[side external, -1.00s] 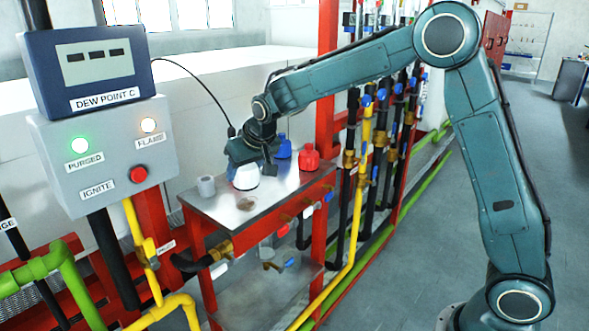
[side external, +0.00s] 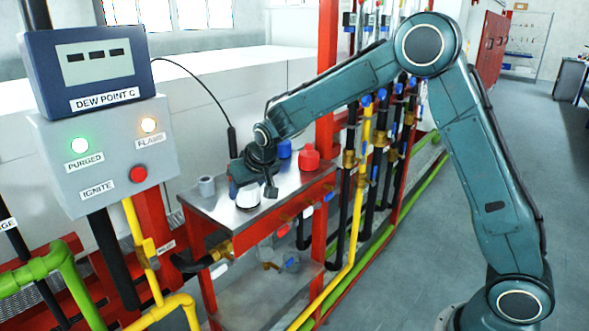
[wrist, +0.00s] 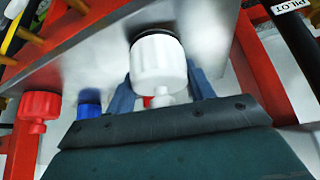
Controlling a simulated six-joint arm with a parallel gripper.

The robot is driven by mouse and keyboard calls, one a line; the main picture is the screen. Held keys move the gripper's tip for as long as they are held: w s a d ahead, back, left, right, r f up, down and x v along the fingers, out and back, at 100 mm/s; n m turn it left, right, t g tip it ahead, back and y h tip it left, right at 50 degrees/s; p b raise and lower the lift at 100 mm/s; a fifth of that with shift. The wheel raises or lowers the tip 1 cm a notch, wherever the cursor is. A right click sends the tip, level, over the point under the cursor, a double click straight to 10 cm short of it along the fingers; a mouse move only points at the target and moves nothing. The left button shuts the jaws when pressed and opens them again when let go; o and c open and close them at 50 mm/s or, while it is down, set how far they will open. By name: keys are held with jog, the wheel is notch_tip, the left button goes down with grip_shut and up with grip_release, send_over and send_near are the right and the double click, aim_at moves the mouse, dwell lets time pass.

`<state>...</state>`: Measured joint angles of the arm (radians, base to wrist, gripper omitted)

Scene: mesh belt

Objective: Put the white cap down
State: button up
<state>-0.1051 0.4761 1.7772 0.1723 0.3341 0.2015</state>
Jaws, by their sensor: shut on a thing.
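The white cap (side external: 248,197) is between the fingers of my gripper (side external: 252,183), low over the metal tabletop (side external: 290,190) near its middle. In the wrist view, my gripper (wrist: 163,85) has a blue-grey finger on each side of the white cap (wrist: 158,62), shut on it. The cap has a ribbed round body and a narrower knob toward my gripper. A dark rim shows along its far edge by the metal surface. It looks at or very near the surface; I cannot tell if it touches.
The control box (side external: 105,150) is at the left, pipes with valves (side external: 365,140) at the right. The tabletop's front right is clear.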

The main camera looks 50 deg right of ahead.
jog(key=shift+f, duration=0.1)
jog(key=o, duration=1)
jog(key=shift+c, duration=0.2)
jog(key=shift+s+r, duration=0.2)
jog(key=shift+r, duration=0.25)
jog(key=v, duration=1.1)
jog(key=shift+s+a+r, duration=0.1)
